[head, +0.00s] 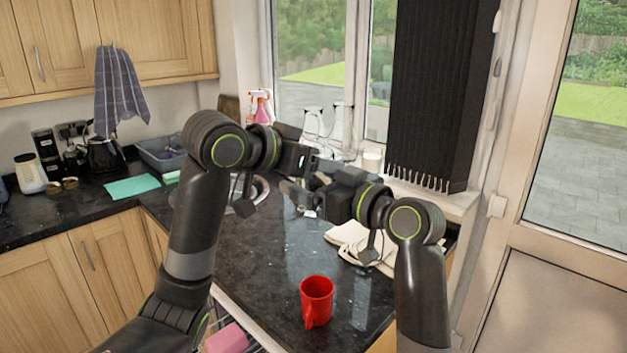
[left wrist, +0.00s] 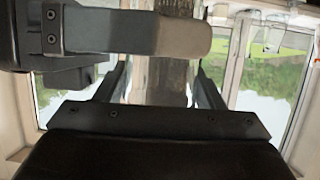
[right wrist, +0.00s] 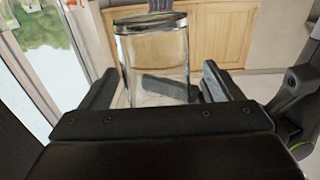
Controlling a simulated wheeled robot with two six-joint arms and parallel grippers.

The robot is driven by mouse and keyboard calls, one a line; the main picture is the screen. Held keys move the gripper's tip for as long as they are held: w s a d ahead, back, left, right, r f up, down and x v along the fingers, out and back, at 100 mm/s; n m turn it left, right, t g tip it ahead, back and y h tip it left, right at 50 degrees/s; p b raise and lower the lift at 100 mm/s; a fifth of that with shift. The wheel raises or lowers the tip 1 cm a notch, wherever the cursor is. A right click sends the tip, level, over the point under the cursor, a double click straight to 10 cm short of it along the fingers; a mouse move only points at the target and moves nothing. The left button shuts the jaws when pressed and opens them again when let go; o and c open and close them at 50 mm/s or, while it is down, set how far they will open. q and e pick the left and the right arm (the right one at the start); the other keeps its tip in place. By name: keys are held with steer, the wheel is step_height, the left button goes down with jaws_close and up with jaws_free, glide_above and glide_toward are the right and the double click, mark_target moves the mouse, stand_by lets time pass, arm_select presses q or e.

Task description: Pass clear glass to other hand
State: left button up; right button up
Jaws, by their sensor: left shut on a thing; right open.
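The clear glass (right wrist: 152,55) shows in the right wrist view, between the two spread fingers of my right gripper (right wrist: 160,85). Whether those fingers touch it I cannot tell. A dark finger of my left gripper shows through the lower part of the glass. In the left wrist view my left gripper (left wrist: 163,85) is shut on the glass, which is hard to make out there. A finger of my other gripper crosses the top of that view. In the head view my left gripper (head: 308,160) and right gripper (head: 318,190) meet above the counter and mostly hide the glass.
A red mug (head: 317,300) stands on the dark counter (head: 262,282) below the grippers. A pale cloth (head: 350,236) lies behind my right arm. Clear glassware (head: 312,121) and a spray bottle (head: 261,104) stand by the window. Counter around the mug is clear.

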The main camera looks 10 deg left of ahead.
steer(key=shift+w+a, duration=0.15)
steer(key=shift+a, duration=0.15)
steer(key=shift+c, duration=0.2)
steer(key=c, duration=1)
arm_select(q)
steer(key=o, duration=0.7)
steer(key=shift+c, duration=0.2)
arm_select(e)
steer(key=shift+c, duration=0.7)
arm_select(q)
steer(key=o, duration=0.5)
steer(key=shift+o, duration=0.2)
